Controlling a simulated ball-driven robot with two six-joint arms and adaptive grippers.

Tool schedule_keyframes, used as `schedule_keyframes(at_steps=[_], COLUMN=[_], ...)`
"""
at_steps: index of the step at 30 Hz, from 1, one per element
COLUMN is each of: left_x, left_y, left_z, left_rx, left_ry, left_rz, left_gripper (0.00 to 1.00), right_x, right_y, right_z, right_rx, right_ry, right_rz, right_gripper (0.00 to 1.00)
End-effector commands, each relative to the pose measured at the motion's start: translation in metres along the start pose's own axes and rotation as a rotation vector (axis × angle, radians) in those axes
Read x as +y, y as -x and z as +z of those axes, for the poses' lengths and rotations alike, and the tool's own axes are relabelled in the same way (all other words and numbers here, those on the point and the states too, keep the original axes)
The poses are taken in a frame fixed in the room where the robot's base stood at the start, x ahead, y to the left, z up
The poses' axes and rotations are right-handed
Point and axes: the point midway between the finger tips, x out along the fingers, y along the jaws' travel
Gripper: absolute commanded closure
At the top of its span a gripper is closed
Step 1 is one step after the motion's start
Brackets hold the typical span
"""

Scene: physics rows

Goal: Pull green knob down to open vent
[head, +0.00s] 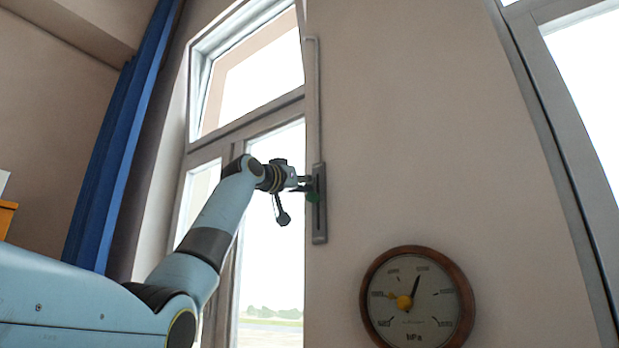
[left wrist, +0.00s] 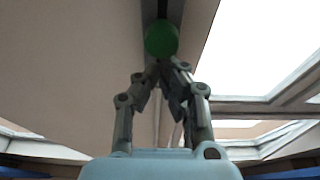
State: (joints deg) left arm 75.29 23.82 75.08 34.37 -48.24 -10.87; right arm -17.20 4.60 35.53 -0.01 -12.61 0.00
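The green knob (head: 313,197) sits on a dark upright slotted plate (head: 320,228) on the wall beside the window. A thin rod (head: 318,100) runs up from the plate toward the upper window pane, the vent (head: 250,80). My left gripper (head: 303,183) is at the plate, just above the knob, and partly hides it. In the left wrist view the knob (left wrist: 161,39) is just past my fingertips (left wrist: 166,66). The fingers are drawn together and look shut, not around the knob. Whether they touch it is unclear. My right gripper is out of view.
A round wooden-rimmed gauge (head: 417,300) hangs on the wall to the lower right. A blue curtain (head: 115,150) hangs left of the window. Another window frame (head: 560,150) is at the far right.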

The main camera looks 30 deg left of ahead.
Motion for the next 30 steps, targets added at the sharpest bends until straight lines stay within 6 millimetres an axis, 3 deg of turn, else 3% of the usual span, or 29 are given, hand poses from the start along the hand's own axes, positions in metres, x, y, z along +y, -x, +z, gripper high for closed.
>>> schedule_keyframes(at_steps=[30], left_x=[0.000], left_y=[0.009], left_z=[0.038], left_rx=[-0.004], left_ry=[0.001], left_rz=[0.000], left_gripper=[1.00], right_x=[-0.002], right_y=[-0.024], right_z=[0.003], right_rx=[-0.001], right_ry=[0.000], right_rz=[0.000], right_gripper=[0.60])
